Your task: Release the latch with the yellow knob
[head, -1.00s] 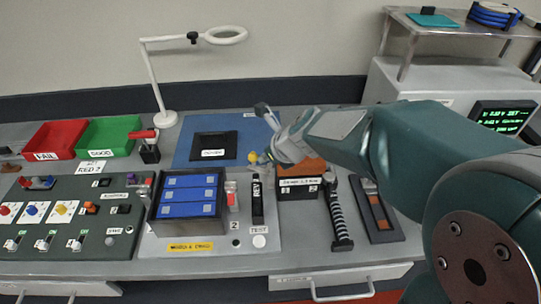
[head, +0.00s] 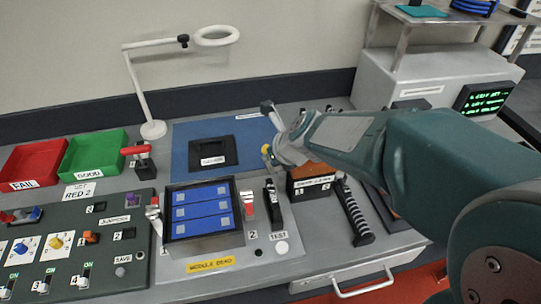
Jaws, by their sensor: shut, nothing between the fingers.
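My gripper (head: 274,157) is at the end of the teal arm that reaches in from the right. It is shut and points down over the back of the work panel, near the blue mat's right edge. A small yellow piece (head: 266,150) shows at the left of the gripper tip and looks like the yellow knob. I cannot tell whether the gripper touches it. The latch body below it is mostly hidden by the gripper. A black upright lever (head: 270,192) stands just in front, above the TEST label.
A module tray (head: 205,245) with blue cells and red-handled latches (head: 248,205) (head: 153,212) is left of the gripper. An orange-topped block (head: 312,180) and a ribbed black handle (head: 354,212) stand to the right. A lamp (head: 152,128) stands behind.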

